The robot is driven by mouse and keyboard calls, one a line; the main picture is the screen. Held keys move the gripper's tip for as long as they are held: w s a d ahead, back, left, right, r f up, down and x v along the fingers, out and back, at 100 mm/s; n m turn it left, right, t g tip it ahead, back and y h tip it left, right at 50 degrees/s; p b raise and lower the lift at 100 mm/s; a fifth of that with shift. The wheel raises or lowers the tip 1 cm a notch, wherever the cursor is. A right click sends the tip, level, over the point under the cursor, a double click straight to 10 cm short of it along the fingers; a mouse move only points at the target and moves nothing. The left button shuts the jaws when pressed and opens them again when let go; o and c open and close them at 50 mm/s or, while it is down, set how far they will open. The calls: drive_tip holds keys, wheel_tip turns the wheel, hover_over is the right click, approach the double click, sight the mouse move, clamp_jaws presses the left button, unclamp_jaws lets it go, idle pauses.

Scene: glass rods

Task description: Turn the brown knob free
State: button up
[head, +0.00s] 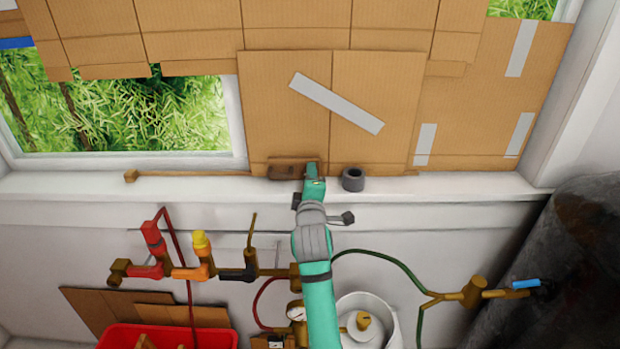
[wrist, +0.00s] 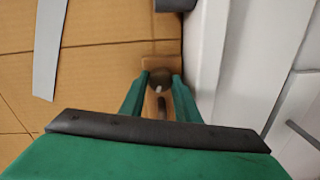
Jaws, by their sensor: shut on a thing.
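The brown knob (wrist: 160,78) shows in the wrist view as a dark round piece between my fingertips, against a brown wooden-looking part. My gripper (wrist: 161,86) has a green finger on each side of it and is shut on it. In the head view my gripper (head: 314,170) reaches the window sill at the right end of a brown block (head: 287,168). The knob itself is mostly hidden there by my fingers. I cannot tell how far it is turned.
A dark grey ring (head: 353,180) stands on the sill just right of my gripper. A thin brown rod (head: 195,173) lies along the sill to the left. Cardboard (head: 285,110) covers the window behind. Pipes with valves (head: 190,268) and a red bin (head: 170,335) are below.

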drive_tip(key=shift+n, duration=1.8)
drive_tip(key=shift+f, duration=0.1)
drive_tip(key=o, duration=1)
drive_tip(key=shift+o, duration=0.2)
